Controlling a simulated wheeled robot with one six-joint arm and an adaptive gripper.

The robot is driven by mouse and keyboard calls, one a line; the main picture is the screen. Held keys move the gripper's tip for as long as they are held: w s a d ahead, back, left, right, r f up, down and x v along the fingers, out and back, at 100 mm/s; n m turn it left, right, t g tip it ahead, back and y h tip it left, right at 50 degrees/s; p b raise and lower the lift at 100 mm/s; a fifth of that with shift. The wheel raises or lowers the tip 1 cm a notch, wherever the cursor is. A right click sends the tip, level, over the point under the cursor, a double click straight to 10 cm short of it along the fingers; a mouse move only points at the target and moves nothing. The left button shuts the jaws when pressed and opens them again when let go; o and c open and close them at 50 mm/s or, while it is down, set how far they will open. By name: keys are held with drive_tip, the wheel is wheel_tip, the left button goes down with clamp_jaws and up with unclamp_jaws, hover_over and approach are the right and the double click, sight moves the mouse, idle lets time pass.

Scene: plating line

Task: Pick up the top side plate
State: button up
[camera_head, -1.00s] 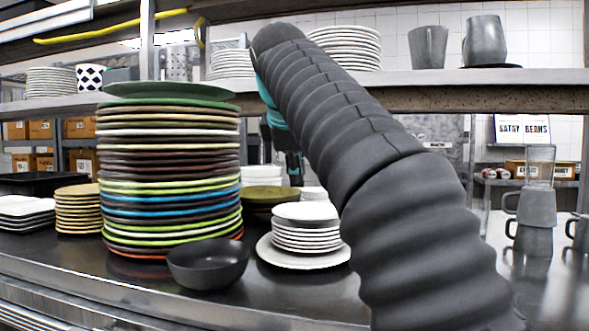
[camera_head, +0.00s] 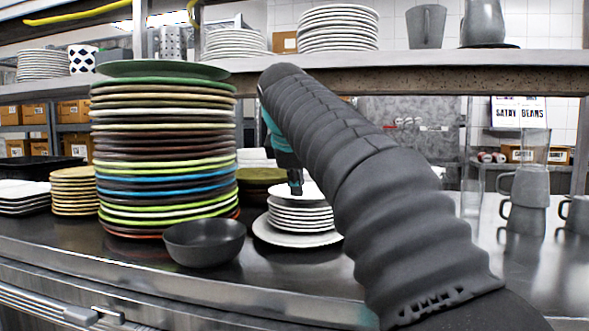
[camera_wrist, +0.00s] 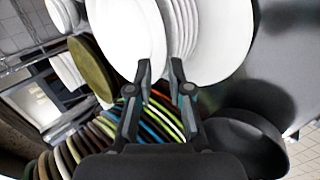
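The top side plate (camera_head: 318,193) is white and round, on a short stack of white side plates (camera_head: 302,218). The stack stands on a wider white plate (camera_head: 268,236). My gripper (camera_head: 296,187) points down at the stack's top, near the top plate. In the wrist view the top plate (camera_wrist: 122,35) fills the upper middle, with the stack's rims (camera_wrist: 183,25) to its right. There my gripper (camera_wrist: 161,72) shows two separate fingertips, one over the top plate and one over the rims. It is open with nothing held; contact cannot be told.
A tall stack of coloured plates (camera_head: 165,150) stands left of the side plates. A dark bowl (camera_head: 204,243) sits in front, close to them. An olive plate stack (camera_head: 258,176) is behind. A shelf (camera_head: 430,64) runs above. Grey mugs (camera_head: 528,212) stand at the right.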

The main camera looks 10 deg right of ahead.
sight(299, 209)
drive_tip(key=shift+x, duration=2.1)
clamp_jaws()
